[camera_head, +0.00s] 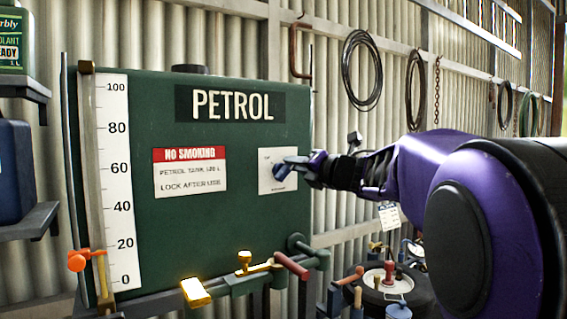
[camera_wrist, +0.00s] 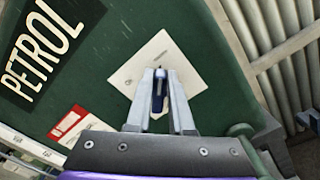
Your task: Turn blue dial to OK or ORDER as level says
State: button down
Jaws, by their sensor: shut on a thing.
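The blue dial (camera_head: 280,173) sits on a white plate (camera_head: 268,186) on the right of the green petrol tank (camera_head: 240,225). My gripper (camera_head: 298,163) reaches in from the right and is shut on the dial. In the wrist view the dial (camera_wrist: 159,88) is between the two fingers of my gripper (camera_wrist: 161,82), in front of the tilted plate. The plate's lettering is too small to read, so where the dial points cannot be told. The level scale (camera_head: 118,205), marked 0 to 100, stands at the tank's left beside a sight tube (camera_head: 91,160); I cannot make out a liquid line.
An orange tap (camera_head: 78,260) is at the scale's foot. Brass and red-handled valves (camera_head: 258,265) stick out below the tank. A shelf with a blue can (camera_head: 14,170) is at left. Hoses (camera_head: 361,70) hang on the corrugated wall.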

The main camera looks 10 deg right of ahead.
dwell(0.3)
jog(key=c, duration=0.8)
grip_release()
jog(key=shift+s, duration=0.1)
